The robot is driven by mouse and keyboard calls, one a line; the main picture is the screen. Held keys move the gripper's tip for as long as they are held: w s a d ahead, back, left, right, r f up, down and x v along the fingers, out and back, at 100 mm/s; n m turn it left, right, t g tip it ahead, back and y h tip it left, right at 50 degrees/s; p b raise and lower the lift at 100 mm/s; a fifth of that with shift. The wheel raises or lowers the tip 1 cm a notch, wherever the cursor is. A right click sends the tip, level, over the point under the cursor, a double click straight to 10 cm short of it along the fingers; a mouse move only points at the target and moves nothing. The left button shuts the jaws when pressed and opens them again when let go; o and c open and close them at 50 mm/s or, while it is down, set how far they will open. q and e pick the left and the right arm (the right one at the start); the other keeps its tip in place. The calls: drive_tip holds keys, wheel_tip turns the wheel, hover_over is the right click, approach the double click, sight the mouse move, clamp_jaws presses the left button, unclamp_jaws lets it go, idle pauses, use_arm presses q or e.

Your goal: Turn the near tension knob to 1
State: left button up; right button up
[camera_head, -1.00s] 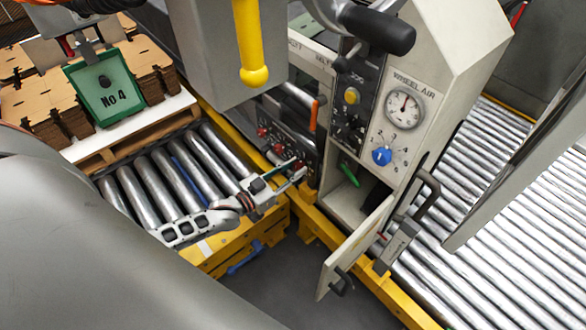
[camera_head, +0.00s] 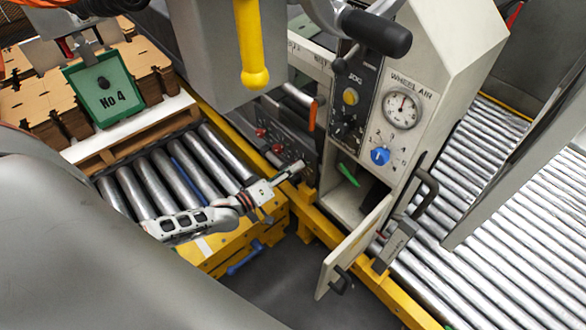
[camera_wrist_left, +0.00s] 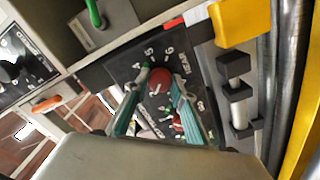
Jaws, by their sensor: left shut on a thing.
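The near tension knob is a red knob (camera_wrist_left: 158,82) in the left wrist view, on a dark panel (camera_wrist_left: 125,70) with white numbers and the word NEAR beside it. The teal fingers of my left gripper (camera_wrist_left: 160,92) stand on both sides of it and are shut on it. The knob's exact pointer setting is too small to read surely. In the head view my left gripper (camera_head: 292,170) reaches the panel's near end and hides this knob. Other red knobs (camera_head: 277,148) show farther along the panel. My right gripper is not in view.
The pale cabinet (camera_head: 440,75) has a gauge (camera_head: 402,110), a blue knob (camera_head: 380,156) and an open door (camera_head: 350,250) right of the gripper. Metal rollers (camera_head: 165,180) lie under my left arm. A yellow bar (camera_head: 252,40) hangs above.

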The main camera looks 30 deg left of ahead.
use_arm(q)
drive_tip(key=n+b, duration=0.1)
drive_tip(key=n, duration=0.7)
drive_tip(key=shift+f+b, duration=0.15)
drive_tip(key=shift+b, duration=0.15)
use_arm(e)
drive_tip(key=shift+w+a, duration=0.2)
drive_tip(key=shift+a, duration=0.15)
use_arm(q)
drive_tip(key=shift+n, duration=0.4)
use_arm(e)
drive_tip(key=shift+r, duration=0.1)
use_arm(q)
drive_tip(key=o, duration=1.1)
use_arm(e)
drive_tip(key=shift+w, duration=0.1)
use_arm(q)
drive_tip(key=v, duration=1.2)
